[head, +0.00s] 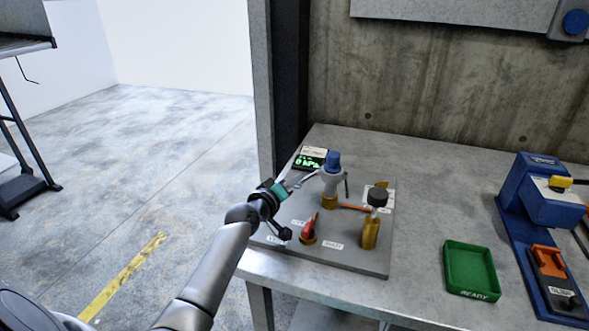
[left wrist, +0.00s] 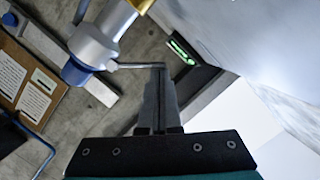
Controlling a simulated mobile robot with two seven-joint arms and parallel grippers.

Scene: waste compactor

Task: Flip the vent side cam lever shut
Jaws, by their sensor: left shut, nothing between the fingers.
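A grey coupling with a blue cap (head: 332,165) stands upright on a brass base on the panel. One thin lever (head: 308,177) sticks out from its left side toward my left gripper; another (head: 346,186) hangs down along its right side. I cannot read which side is marked vent. My left gripper (head: 296,183) is shut and empty beside the left lever. In the left wrist view, the lever (left wrist: 135,65) reaches sideways from the coupling (left wrist: 92,48) to the tips of my shut fingers (left wrist: 159,78). I cannot tell whether they touch. My right gripper is out of view.
The grey panel (head: 345,257) also carries a red-handled valve (head: 309,230), a brass valve with a black knob (head: 371,220) and a green-lit display (head: 309,161). A green tray (head: 470,270) and a blue device (head: 545,205) stand to the right. A concrete wall rises behind.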

